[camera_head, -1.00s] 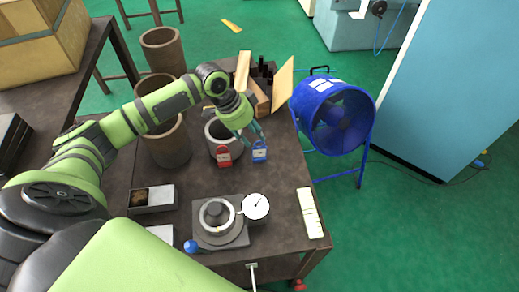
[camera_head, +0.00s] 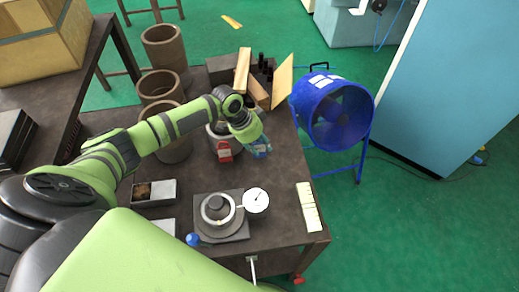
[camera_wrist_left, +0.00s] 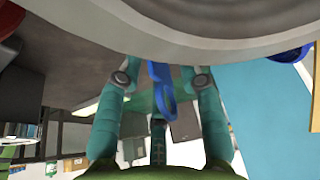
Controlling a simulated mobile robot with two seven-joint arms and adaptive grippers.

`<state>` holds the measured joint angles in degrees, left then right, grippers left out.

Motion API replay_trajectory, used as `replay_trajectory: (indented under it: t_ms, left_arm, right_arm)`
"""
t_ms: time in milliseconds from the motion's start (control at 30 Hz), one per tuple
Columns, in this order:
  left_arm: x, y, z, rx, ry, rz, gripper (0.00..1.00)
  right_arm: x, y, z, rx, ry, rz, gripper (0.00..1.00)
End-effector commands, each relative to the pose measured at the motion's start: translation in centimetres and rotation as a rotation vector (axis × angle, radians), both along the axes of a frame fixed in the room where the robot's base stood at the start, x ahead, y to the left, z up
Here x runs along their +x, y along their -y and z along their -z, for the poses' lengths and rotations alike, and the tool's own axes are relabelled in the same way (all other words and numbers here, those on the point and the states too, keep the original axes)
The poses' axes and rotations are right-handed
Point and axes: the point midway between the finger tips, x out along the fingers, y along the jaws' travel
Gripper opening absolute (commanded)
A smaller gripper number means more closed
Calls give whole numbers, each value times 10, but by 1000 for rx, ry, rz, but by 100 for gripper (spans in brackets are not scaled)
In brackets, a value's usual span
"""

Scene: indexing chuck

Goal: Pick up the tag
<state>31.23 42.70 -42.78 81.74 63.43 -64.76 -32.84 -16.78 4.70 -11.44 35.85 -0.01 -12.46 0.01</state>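A blue padlock-shaped tag (camera_head: 262,153) with a pale label is at the right side of a grey cylinder on the dark table, mostly covered by my left gripper in the head view. A similar red tag (camera_head: 224,154) with a white label is just left of it. My left gripper (camera_head: 260,147) is down at the blue tag. In the left wrist view, its teal fingers (camera_wrist_left: 162,80) are apart, with the narrow blue tag (camera_wrist_left: 158,76) between them and gaps on both sides. My right gripper is not in view.
The grey cylinder (camera_head: 213,133) stands close behind the tags. Wooden blocks (camera_head: 243,70) lie at the table's back. A chuck with a dial gauge (camera_head: 257,201) is in front. A blue fan (camera_head: 338,115) stands off the right edge. The table between tags and chuck is clear.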

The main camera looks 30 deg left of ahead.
Motion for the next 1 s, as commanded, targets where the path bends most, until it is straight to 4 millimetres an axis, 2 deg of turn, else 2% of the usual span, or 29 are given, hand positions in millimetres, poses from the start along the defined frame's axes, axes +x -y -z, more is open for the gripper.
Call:
replay_trajectory:
  t_ms: [33, 67, 100, 633, 767, 867, 1000]
  left_arm:
    - [0, 0, 0, 0, 0, 0, 15]
    - [0, 0, 0, 0, 0, 0, 3]
    - [0, 0, 0, 0, 0, 0, 0]
    - [1, 0, -6, -1, 2, 0, 0]
    - [1, 0, -19, -1, 4, 0, 0]
    - [2, -1, -36, 0, 7, 1, 0]
    - [-2, 28, -55, -3, 6, 7, 0]
  right_arm:
    - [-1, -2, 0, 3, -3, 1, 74]
    - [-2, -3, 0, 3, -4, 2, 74]
    - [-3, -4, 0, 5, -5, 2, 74]
    - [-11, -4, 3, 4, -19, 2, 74]
    - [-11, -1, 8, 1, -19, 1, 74]
    - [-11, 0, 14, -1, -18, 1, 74]
    - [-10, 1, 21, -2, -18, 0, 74]
